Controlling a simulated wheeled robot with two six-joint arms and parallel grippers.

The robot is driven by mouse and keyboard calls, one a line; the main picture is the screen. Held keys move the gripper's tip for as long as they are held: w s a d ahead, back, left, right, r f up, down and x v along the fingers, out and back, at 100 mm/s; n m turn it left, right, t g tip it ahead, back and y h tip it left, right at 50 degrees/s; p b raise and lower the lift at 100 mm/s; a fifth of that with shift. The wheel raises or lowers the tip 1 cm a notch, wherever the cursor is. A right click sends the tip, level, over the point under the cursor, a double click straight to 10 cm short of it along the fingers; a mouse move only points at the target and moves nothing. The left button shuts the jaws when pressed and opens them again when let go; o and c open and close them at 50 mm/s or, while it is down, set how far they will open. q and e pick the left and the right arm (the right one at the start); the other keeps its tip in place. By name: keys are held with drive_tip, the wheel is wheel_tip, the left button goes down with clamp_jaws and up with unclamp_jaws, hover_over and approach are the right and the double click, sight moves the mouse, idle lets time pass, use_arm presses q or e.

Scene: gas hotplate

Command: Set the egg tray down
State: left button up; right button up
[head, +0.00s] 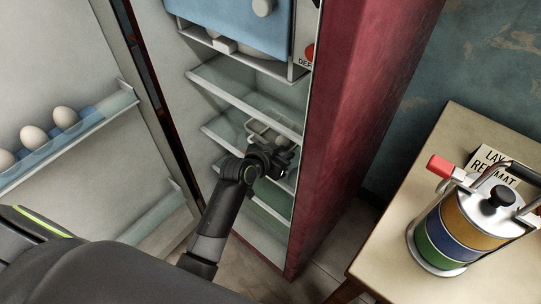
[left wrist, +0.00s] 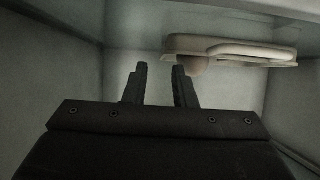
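A pale tray with a raised handle (head: 264,131) is on a glass shelf inside the open fridge, partly hidden by my left gripper. The left wrist view shows this cream tray (left wrist: 230,47) at the upper right, with a rounded brownish thing, perhaps an egg, at its lower edge. My left gripper (head: 283,155) is inside the fridge, just in front of the tray in the head view. In the left wrist view its two fingers (left wrist: 159,70) are apart with nothing between them; the right fingertip is close to the tray. I cannot tell whether it touches. My right gripper is not in view.
Several eggs stand in a blue holder (head: 86,128) on the open door at left. The red fridge side (head: 350,125) bounds the right. A striped canister (head: 462,232) stands on a table beside a sign (head: 494,158).

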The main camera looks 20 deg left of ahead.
use_arm(q)
drive_tip(key=p+v, duration=0.1)
drive_tip(key=v, duration=0.6)
drive_tip(key=shift+s, duration=0.2)
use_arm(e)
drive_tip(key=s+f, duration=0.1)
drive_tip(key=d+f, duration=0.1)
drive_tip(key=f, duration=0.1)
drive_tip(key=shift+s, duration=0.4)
use_arm(q)
drive_tip(key=s+a+f+n+g+y, duration=0.1)
drive_tip(key=s+a+f+g, duration=0.1)
drive_tip(key=s+f, duration=0.35)
drive_tip(key=s+a+f+n+g+y, duration=0.1)
drive_tip(key=s+a+f, duration=0.15)
drive_tip(key=f, duration=0.65)
drive_tip(key=s+a+f+n+g+y, duration=0.1)
drive_tip(key=s+a+f+g, duration=0.1)
drive_tip(key=s+f, duration=0.35)
drive_tip(key=s+a+f+n+g+y, duration=0.1)
drive_tip(key=s+a+f+g, duration=0.1)
drive_tip(key=s+f, duration=0.5)
drive_tip(key=s+a+f+n+g+y, duration=0.1)
drive_tip(key=s+a+f+g, duration=0.2)
drive_tip(key=s+f, duration=0.5)
drive_tip(key=s, duration=0.6)
drive_tip(key=shift+a+f, duration=0.2)
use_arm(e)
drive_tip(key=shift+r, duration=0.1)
